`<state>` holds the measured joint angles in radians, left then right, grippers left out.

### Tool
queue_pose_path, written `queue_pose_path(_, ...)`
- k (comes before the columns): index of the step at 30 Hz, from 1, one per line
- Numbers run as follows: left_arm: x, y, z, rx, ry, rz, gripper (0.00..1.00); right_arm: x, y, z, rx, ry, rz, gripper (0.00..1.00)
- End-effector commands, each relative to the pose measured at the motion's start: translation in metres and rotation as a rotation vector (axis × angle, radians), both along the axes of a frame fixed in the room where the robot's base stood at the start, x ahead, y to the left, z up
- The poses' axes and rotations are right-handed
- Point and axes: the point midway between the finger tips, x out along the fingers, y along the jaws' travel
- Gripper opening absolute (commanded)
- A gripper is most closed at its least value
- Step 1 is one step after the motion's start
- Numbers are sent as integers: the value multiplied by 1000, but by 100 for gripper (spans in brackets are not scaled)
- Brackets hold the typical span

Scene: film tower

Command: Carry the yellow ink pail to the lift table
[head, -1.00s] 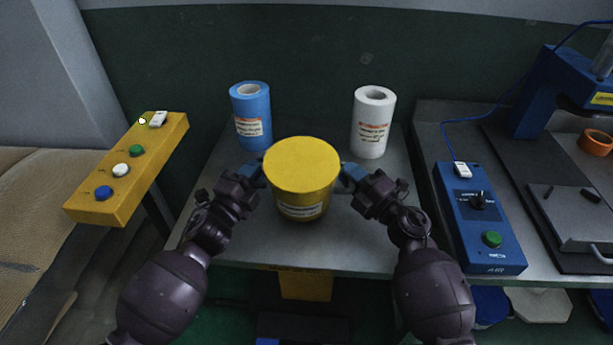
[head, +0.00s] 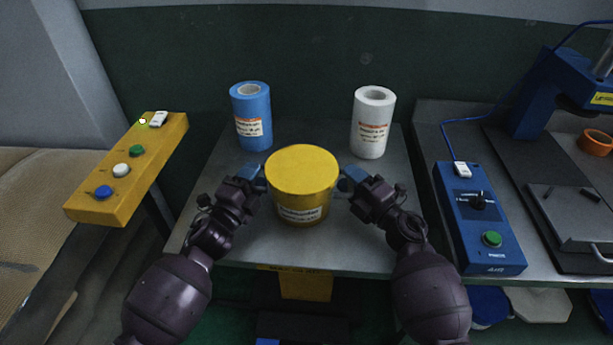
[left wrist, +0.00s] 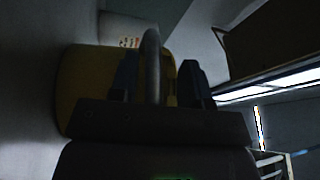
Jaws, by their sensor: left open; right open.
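The yellow ink pail (head: 302,172), lidded and with a white label on its front, stands upright at the middle of a grey table top (head: 245,235), which looks like the lift table. My left gripper (head: 258,179) is open at the pail's left side, and my right gripper (head: 349,179) is open at its right side. In the dark left wrist view the pail (left wrist: 82,85) is behind the fingers, and a grey bar (left wrist: 152,62), seemingly a side handle, runs between the left gripper's blue fingers. The pail's underside contact is hidden.
A blue roll (head: 251,115) and a white roll (head: 373,122) stand upright behind the pail. A yellow button box (head: 125,170) is at left. A blue control box (head: 478,220) and a press (head: 560,90) are on the bench at right. The table's front strip is clear.

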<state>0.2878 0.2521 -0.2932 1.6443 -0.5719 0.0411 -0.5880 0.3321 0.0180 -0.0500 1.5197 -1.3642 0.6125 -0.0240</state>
Motion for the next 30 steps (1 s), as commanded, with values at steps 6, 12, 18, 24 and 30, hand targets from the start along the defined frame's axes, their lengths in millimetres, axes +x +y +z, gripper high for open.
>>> queue_pose_path(6, -11, 5, -3, 0, 1, 1, 43, 0, 0, 0, -1, 1, -1, 42)
queue_pose_path(12, -41, 19, -8, 1, 3, 2, 43, 0, 0, 0, -1, 1, -1, 42)
queue_pose_path(18, -75, 34, -13, 0, 1, 1, 43, 0, 0, 0, -1, 1, -1, 42)
queue_pose_path(24, -98, 44, -17, 1, 2, 1, 43, 0, 0, 0, -1, 1, -1, 42)
queue_pose_path(30, -108, 48, -18, 0, 0, 0, 43, -1, -1, -1, -1, 1, -1, 42)
